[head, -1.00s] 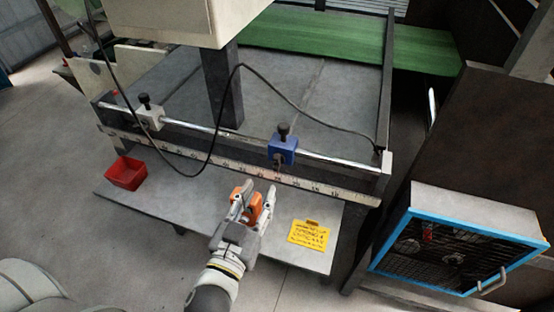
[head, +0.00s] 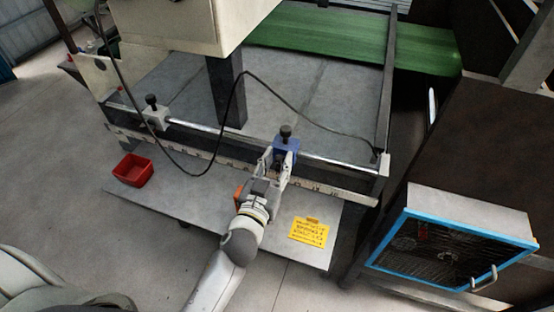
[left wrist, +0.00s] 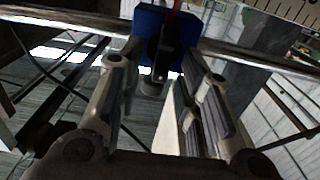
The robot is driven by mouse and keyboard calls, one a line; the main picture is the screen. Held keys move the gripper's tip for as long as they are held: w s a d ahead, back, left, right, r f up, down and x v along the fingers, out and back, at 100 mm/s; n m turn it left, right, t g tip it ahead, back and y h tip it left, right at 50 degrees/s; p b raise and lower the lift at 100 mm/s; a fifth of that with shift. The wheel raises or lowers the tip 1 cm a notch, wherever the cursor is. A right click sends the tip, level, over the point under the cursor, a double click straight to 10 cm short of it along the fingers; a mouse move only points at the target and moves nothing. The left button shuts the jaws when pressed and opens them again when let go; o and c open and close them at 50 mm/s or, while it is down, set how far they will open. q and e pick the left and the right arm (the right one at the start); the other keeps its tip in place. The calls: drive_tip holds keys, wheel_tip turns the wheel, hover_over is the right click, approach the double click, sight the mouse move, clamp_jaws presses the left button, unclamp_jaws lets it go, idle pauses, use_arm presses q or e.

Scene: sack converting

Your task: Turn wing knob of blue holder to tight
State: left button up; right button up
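The blue holder (head: 288,144) sits on the metal rail with a black round knob (head: 286,130) on its top. My left gripper (head: 276,165) is directly in front of the holder, its fingers pointing at it. In the left wrist view the holder (left wrist: 177,24) is beyond the fingertips. A dark knob part (left wrist: 155,58) hangs at its front, in the gap between the fingers. The fingers are spread, with space on both sides of that part. Its exact wing shape and angle are hard to tell. My right gripper is not in view.
A light grey holder (head: 155,118) sits farther left on the rail (head: 225,134). A red bin (head: 133,170) and a yellow note (head: 309,232) lie on the grey shelf (head: 190,198). A black cable (head: 232,112) loops over the rail. A blue-framed box (head: 452,240) stands at right.

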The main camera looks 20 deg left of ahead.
use_arm(q)
drive_tip(key=c, duration=0.7)
drive_tip(key=shift+m, duration=0.3)
drive_tip(key=shift+d, duration=0.1)
drive_tip(key=m, duration=0.5)
drive_tip(key=d+f+m+b, duration=0.1)
drive_tip(key=m, duration=1.1)
drive_tip(key=shift+d+f, duration=0.35)
drive_tip(key=shift+f, duration=0.05)
drive_tip(key=shift+m, duration=0.3)
